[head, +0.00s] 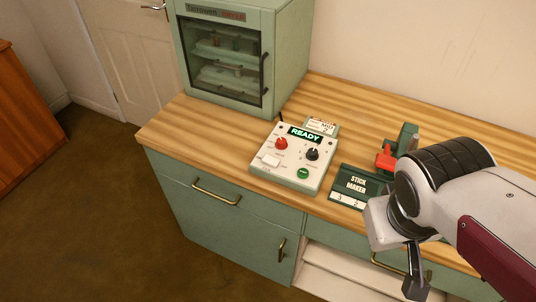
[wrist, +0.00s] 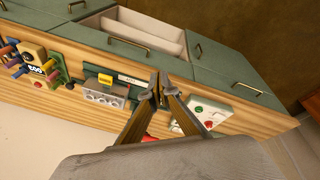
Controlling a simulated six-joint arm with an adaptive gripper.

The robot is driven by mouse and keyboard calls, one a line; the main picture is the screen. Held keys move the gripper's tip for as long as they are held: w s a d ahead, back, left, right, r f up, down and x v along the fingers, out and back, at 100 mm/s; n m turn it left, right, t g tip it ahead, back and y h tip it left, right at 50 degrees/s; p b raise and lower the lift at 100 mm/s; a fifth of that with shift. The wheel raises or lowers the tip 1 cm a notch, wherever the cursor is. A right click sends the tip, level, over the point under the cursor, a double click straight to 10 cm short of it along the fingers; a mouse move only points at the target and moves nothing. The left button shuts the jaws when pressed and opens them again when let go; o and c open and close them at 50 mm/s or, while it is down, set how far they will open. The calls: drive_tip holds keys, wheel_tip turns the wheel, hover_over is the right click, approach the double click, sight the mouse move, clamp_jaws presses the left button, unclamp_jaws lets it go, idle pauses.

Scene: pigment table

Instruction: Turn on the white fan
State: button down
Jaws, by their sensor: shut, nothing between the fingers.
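No white fan shows in either view. My gripper (head: 415,287) hangs at the lower right of the head view, in front of the counter's front edge. In the wrist view its two fingers (wrist: 160,90) come together at the tips, shut with nothing between them. A white control box (head: 292,158) with a lit READY display, a red knob, a black knob and a green button sits on the counter, left of my gripper. It also shows in the wrist view (wrist: 208,112), partly hidden by a finger.
A green glass-fronted cabinet (head: 227,55) stands at the back left of the wooden counter (head: 170,128). A STICK MAKER device (head: 358,185) with a red part stands near my arm. Below, a drawer (head: 335,278) is open. Coloured-handled equipment (wrist: 35,65) sits at the wrist view's left.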

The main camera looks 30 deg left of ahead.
drive_tip(key=w+a+m+t, duration=0.2)
drive_tip(key=w+a, duration=0.2)
drive_tip(key=a, duration=0.6)
drive_tip(key=w+a+f+m+t+y, duration=0.1)
drive_tip(key=w+a+m+t, duration=0.1)
drive_tip(key=a, duration=0.8)
drive_tip(key=w+a+m+t, duration=0.2)
drive_tip(key=w+a, duration=0.3)
drive_tip(key=a, duration=0.5)
drive_tip(key=shift+w+f+m, duration=0.25)
drive_tip(key=shift+w+m, duration=0.05)
drive_tip(key=shift+m, duration=0.1)
drive_tip(key=shift+w+f, duration=0.15)
